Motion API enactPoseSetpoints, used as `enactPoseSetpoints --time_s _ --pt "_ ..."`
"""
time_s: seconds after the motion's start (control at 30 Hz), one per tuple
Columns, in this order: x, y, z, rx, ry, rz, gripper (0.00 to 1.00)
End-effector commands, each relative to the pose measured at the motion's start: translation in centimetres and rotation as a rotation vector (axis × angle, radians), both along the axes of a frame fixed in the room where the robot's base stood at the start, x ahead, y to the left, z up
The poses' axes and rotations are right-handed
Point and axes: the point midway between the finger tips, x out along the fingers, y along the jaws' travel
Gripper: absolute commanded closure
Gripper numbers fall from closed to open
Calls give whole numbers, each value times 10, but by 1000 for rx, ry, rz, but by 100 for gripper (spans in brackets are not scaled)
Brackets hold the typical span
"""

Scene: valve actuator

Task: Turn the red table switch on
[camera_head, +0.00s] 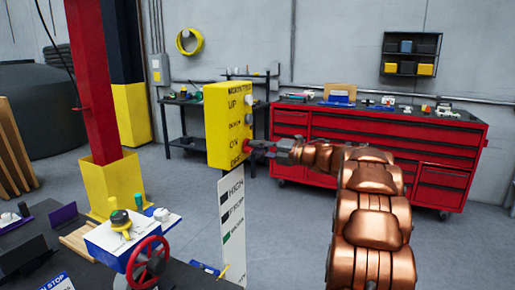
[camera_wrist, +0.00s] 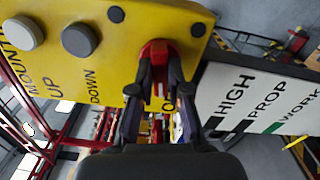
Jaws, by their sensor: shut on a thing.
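The yellow control box (camera_head: 228,120) stands upright in the middle of the head view, with text on its front and a row of knobs down its side. The red switch (camera_head: 252,147) is low on that side. In the wrist view, the red switch (camera_wrist: 157,47) sticks out near the box's edge, between my fingers. My gripper (camera_head: 268,150) reaches it from the right and is shut on it. The wrist view shows the gripper (camera_wrist: 160,68) with one finger on each side of the switch. The switch's setting cannot be told.
Light and dark grey knobs (camera_wrist: 80,40) sit beside the switch on the box. A white sign (camera_head: 231,225) hangs below the box. A red wheel valve (camera_head: 148,262) stands on the dark table at front left. A red tool cabinet (camera_head: 380,140) is behind my arm.

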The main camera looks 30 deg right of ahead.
Motion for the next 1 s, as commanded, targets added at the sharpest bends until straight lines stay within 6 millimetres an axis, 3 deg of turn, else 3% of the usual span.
enactPoseSetpoints --time_s 0.6,1.0 --pt "0 0 5 498 303 0 100" --pt "0 0 4 726 440 -1 100"
